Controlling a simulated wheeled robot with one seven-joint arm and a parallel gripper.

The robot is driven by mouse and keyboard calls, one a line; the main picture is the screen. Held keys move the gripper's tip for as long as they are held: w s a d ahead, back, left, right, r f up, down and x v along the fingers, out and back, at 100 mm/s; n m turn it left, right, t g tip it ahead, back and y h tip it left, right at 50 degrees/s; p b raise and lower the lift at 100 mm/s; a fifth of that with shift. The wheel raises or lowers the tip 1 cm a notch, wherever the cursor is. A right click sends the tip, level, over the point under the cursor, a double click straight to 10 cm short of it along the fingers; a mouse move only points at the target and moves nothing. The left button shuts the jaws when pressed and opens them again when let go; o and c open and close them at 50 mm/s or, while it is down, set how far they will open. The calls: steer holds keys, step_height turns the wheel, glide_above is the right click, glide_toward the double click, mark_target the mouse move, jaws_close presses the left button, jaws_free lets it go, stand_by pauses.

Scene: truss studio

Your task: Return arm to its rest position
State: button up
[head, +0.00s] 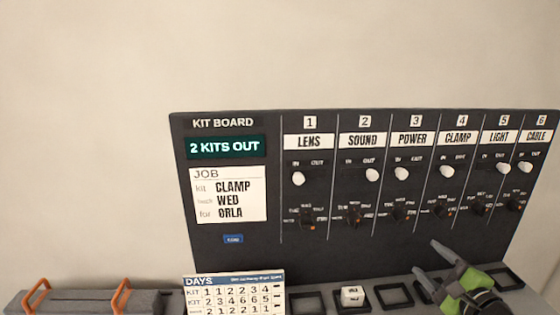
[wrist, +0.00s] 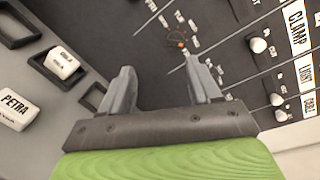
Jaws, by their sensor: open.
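My gripper (head: 426,258) is at the lower right in the head view, in front of the lower part of the dark kit board (head: 260,266). In the wrist view my gripper (wrist: 160,68) has its two grey fingers apart with nothing between them. The board face lies beyond the fingertips. I cannot tell whether the fingers touch anything. The clamp switch knob (head: 446,171) stands on the IN side. The job card (head: 230,194) reads CLAMP, WED, ORLA. The display (head: 225,147) reads 2 KITS OUT.
A ledge with square frames holds a white block (head: 352,296); a PETRA block (wrist: 15,110) shows in the wrist view. A days card (head: 234,295) stands at the front. A grey case with orange handles (head: 120,296) lies left. Space above the board is clear.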

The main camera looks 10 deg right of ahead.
steer(key=s+a+f+n+g+y, duration=0.15)
steer(key=a+n+g, duration=0.25)
steer(key=a+n, duration=0.55)
steer(key=s+a+f+n+g+y, duration=0.1)
steer(key=s+a+f+n+g, duration=0.15)
steer(key=a+n+g, duration=0.65)
steer(key=s+a+r+n+t+h, duration=0.1)
steer(key=s+a+n, duration=0.1)
steer(key=s, duration=0.5)
steer(key=s+a+r+n+h, duration=0.1)
steer(key=s+a+n+h, duration=0.1)
steer(key=s, duration=0.6)
steer(key=shift+s+a+n+t, duration=0.15)
steer(key=shift+a+n+t, duration=0.2)
steer(key=shift+t, duration=0.05)
